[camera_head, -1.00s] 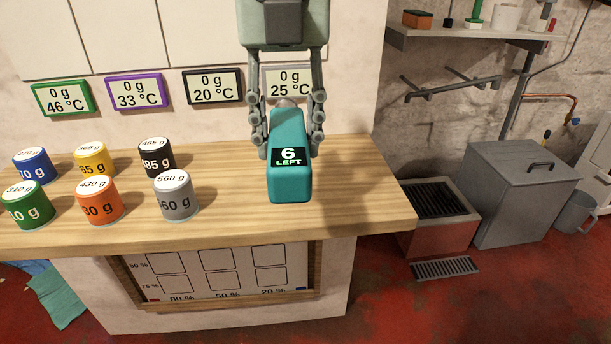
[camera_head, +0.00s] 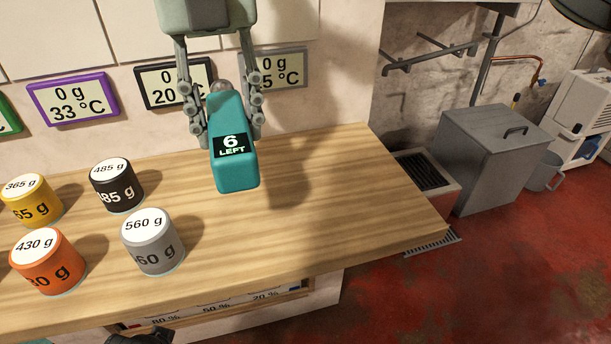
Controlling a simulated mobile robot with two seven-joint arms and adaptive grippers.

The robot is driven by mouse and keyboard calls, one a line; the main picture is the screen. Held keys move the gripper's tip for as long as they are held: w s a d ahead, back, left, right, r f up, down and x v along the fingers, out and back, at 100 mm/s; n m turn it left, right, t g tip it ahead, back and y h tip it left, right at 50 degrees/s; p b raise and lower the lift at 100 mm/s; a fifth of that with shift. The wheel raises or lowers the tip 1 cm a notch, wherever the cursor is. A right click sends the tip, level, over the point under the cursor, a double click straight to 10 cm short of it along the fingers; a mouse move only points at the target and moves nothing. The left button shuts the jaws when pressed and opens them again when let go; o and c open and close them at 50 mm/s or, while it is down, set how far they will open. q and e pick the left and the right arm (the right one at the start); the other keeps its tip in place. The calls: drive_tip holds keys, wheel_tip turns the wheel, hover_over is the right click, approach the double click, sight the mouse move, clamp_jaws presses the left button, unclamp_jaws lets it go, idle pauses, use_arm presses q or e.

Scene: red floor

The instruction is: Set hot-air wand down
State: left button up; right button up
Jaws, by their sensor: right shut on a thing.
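The teal hot-air wand (camera_head: 236,172) has a black label reading "6 LEFT" and hangs tilted over the wooden counter (camera_head: 340,220). My right gripper (camera_head: 227,125) comes down from the top and is shut on it, one finger on each side. A shadow on the counter lies to the right of the wand; the wand appears to be above the surface, but the gap is hard to judge.
Several weight cans stand on the left of the counter; the grey one (camera_head: 153,242) and black one (camera_head: 118,185) are nearest the wand. Small displays line the wall behind, including a purple-framed one (camera_head: 73,98). The counter's right part is clear.

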hover_over(315, 198)
wheel_tip(315, 198, down, 6)
drive_tip(key=shift+p, duration=0.4)
wheel_tip(315, 198, down, 4)
drive_tip(key=shift+r, duration=0.15)
use_arm(q)
drive_tip(key=f, duration=0.3)
drive_tip(key=shift+d+f, duration=0.2)
drive_tip(key=shift+d, duration=0.1)
use_arm(e)
drive_tip(key=shift+f, duration=0.2)
